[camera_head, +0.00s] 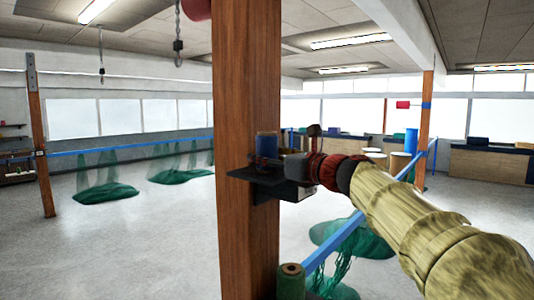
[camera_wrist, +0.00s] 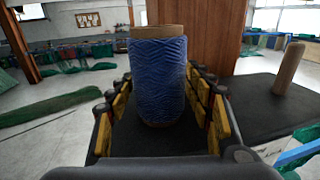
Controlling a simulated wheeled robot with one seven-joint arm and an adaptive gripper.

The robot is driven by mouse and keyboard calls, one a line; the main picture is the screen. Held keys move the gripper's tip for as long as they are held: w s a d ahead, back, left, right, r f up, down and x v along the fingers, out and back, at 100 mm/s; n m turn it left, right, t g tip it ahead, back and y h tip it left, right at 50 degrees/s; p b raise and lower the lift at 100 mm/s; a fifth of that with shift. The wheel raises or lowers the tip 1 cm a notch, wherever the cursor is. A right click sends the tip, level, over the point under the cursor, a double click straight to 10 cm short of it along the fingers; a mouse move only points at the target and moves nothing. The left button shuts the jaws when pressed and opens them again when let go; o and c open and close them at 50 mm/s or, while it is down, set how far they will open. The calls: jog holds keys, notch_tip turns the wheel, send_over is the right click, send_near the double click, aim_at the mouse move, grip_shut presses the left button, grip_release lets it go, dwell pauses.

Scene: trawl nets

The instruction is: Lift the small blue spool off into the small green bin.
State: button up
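The small blue spool (camera_wrist: 158,80) stands upright on a black shelf (camera_wrist: 265,108) in the wrist view, its brown core end showing on top. My gripper (camera_wrist: 160,100) has its yellow-padded fingers on either side of the spool, with narrow gaps visible between pads and thread. In the head view the spool (camera_head: 267,145) stands on the shelf beside the wooden post (camera_head: 246,90), and my gripper (camera_head: 275,162) reaches it from the right. I cannot make out the small green bin for certain in either view.
A bare brown peg (camera_wrist: 289,68) stands on the shelf right of the spool. A green spool (camera_head: 291,282) sits low by the post. A blue rail (camera_head: 335,240) with green netting runs below my arm. Open floor (camera_head: 150,240) lies to the left.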

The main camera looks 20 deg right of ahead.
jog(key=shift+s, duration=0.1)
jog(key=c, duration=0.9)
jog(key=shift+r, duration=0.1)
notch_tip(320, 180, up, 10)
jog(key=shift+f+p, duration=0.1)
jog(key=shift+p, duration=0.8)
jog(key=shift+p, duration=0.3)
jog(key=shift+s, duration=0.1)
jog(key=b+v, duration=0.2)
jog(key=v, duration=1)
dwell(0.5)
